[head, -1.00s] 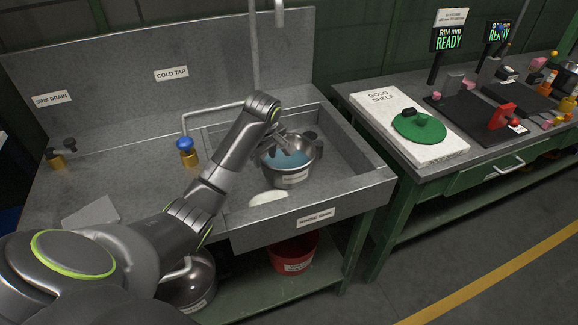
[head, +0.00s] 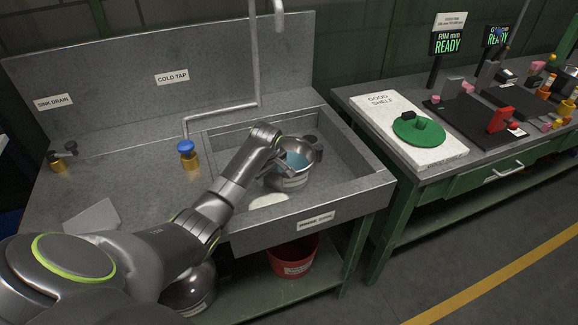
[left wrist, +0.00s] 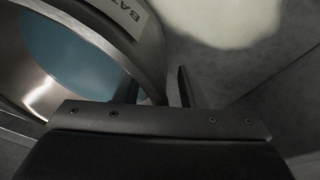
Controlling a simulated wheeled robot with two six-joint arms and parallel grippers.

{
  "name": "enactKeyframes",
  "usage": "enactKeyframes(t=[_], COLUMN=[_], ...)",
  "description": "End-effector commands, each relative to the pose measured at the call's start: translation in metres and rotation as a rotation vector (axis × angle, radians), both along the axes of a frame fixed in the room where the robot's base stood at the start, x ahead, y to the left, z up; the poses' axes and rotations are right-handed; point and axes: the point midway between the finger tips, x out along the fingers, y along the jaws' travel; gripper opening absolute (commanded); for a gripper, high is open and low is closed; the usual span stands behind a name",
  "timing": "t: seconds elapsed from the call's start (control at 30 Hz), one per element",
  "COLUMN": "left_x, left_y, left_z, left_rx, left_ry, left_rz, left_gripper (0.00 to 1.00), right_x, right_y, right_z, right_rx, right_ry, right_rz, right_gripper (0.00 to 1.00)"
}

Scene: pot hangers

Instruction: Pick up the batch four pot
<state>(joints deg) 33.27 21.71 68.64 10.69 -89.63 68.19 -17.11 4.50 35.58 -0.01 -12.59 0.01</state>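A metal pot (head: 297,178) with blue liquid inside stands in the sink, with a dark handle part at its upper right and a white label on its side. In the left wrist view the pot's wall (left wrist: 152,62) fills the upper left, and its label starts with "BAT"; the rest is cut off. My left gripper (head: 284,163) is low at the pot's near left rim. In the left wrist view the fingers of my left gripper (left wrist: 157,88) are apart, with the pot's wall between them and a gap to the right finger. My right gripper is not in view.
The sink (head: 345,150) has raised walls around the pot. A pale round patch (head: 268,201) lies near its front. A blue-topped tap (head: 187,153) stands left. A white shelf board (head: 440,152) with a green lid (head: 408,130) lies on the right bench.

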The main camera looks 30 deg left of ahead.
Motion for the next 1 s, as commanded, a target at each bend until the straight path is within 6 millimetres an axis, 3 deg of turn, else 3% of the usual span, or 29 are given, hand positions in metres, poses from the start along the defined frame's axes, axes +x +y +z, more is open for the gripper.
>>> enactKeyframes(t=[0.07,0.37,1.0], left_x=[0.0002,0.0,-0.0006], left_y=[-0.0003,-0.0003,-0.0004], left_z=[0.0003,0.0005,-0.0001], left_rx=[0.0,0.0,0.0], left_ry=[0.0,0.0,0.001], left_rz=[0.0,0.0,-0.001], left_gripper=[0.36,0.0,0.0], right_x=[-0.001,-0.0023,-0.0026], right_y=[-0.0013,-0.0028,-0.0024], right_z=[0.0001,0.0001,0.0], right_rx=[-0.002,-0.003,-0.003], right_ry=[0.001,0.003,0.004], right_rz=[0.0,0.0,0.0], right_gripper=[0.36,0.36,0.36])
